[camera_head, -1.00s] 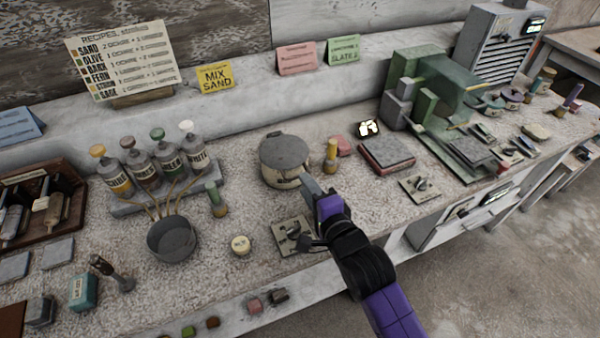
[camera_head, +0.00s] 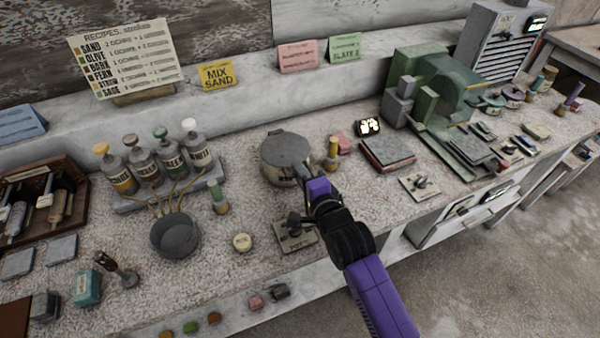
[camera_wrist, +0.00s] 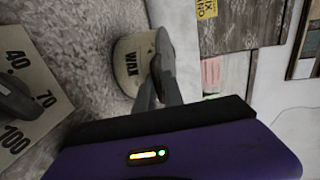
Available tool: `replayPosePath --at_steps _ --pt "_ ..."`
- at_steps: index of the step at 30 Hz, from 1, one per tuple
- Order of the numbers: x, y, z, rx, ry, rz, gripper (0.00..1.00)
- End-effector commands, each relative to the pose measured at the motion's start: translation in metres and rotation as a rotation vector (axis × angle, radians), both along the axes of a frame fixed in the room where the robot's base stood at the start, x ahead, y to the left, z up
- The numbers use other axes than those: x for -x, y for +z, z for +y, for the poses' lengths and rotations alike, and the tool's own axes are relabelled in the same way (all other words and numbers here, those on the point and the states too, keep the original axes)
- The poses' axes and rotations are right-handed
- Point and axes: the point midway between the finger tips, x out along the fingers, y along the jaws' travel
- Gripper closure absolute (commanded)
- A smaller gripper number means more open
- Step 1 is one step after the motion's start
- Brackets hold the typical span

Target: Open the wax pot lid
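The grey wax pot (camera_head: 283,174) stands on the speckled bench in the head view, with its flat grey lid (camera_head: 285,147) on top. In the wrist view the pot (camera_wrist: 127,72) is cream-coloured with the word WAX on its side. My purple and black gripper (camera_head: 299,178) is at the front right of the pot, its fingers pointing at the upper side near the lid's rim. In the wrist view the fingers (camera_wrist: 160,68) overlap the pot's lid edge. Whether they touch it, or how wide they are apart, is unclear.
A dial plate (camera_head: 297,238) lies below my gripper. A yellow-topped bottle (camera_head: 332,154) stands close to the pot's right. A grey bowl (camera_head: 174,235) and a round cream tin (camera_head: 242,242) are to the left. A slab block (camera_head: 388,152) and green machine (camera_head: 440,90) stand right.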

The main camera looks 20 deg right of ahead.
Motion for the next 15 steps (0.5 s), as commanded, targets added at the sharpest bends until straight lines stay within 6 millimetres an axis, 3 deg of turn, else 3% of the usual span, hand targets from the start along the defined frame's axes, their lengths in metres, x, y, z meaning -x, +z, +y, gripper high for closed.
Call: replayPosePath --at_steps 15 --pt "0.0017 -0.0058 -0.0003 0.001 0.0 0.013 1.0"
